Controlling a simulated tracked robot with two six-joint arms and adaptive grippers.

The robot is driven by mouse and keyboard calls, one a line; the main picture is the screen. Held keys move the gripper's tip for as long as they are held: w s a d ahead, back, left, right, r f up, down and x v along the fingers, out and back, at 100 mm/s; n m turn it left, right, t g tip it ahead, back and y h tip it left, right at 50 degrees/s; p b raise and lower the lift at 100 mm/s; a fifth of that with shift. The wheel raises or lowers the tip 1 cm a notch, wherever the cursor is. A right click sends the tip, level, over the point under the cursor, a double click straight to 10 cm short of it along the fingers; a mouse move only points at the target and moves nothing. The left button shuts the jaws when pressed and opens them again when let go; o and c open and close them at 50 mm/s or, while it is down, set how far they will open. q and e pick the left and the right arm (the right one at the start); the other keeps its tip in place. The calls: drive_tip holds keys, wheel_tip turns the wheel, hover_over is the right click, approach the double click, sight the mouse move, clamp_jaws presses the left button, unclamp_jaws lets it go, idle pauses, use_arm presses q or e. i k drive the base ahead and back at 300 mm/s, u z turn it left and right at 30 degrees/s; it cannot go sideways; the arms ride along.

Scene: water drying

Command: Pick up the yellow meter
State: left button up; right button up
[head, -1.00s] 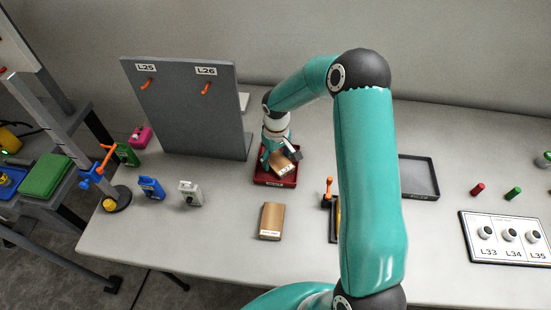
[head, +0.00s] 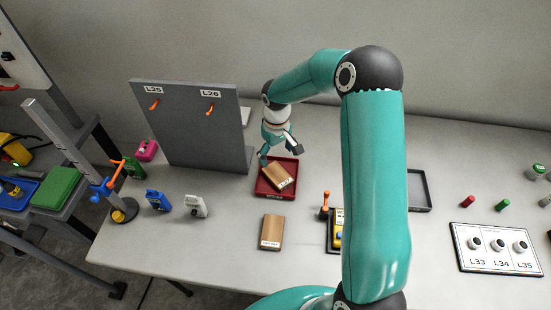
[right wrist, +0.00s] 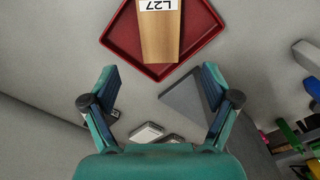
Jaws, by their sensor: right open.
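The yellow meter (head: 338,232) lies in a dark holder on the table in the head view, mostly hidden behind my right arm. An orange-topped part (head: 325,203) stands at the holder's far left corner. My right gripper (head: 280,152) is open and empty, away from the meter, just above and behind the red tray (head: 289,166). A wooden block (head: 275,178) lies tilted in that tray. In the right wrist view, the open fingers (right wrist: 158,75) point toward the tray (right wrist: 118,38) and the block labelled L27 (right wrist: 158,38). My left gripper is not in view.
Another wooden block (head: 271,232) lies left of the meter. A grey panel (head: 195,130) with orange hooks stands at the back left. Blue (head: 157,200) and white (head: 195,206) devices stand before it. A dark tray (head: 419,190) and the L33–L35 board (head: 497,250) are on the right.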

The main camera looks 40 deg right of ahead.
sight(339, 215)
drive_tip(key=k, duration=1.5)
